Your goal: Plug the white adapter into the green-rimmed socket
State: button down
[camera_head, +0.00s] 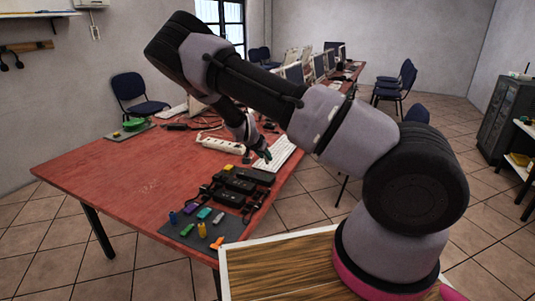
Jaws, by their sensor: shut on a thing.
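My gripper (262,147) is small and dark in the head view, above the table beside the white keyboard. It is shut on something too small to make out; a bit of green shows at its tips. A white power strip (222,145) lies just left of my gripper, with sockets along its top. I cannot make out a green rim on any of its sockets. I cannot pick out the white adapter for certain; my gripper and arm hide part of this area.
The red table (120,172) has clear room at its front left. A dark mat (182,238) holds several coloured pieces, with black adapters (234,183) behind it. A white keyboard (282,153) lies along the right edge. Tangled cables (205,124) lie at the back.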

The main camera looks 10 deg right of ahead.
jog(key=shift+n, duration=0.3)
jog(key=shift+w+a+f, duration=0.1)
jog(key=shift+f, duration=2.35)
jog(key=shift+a+f, duration=0.1)
jog(key=shift+f, duration=1)
jog(key=shift+c, duration=2.2)
grip_release()
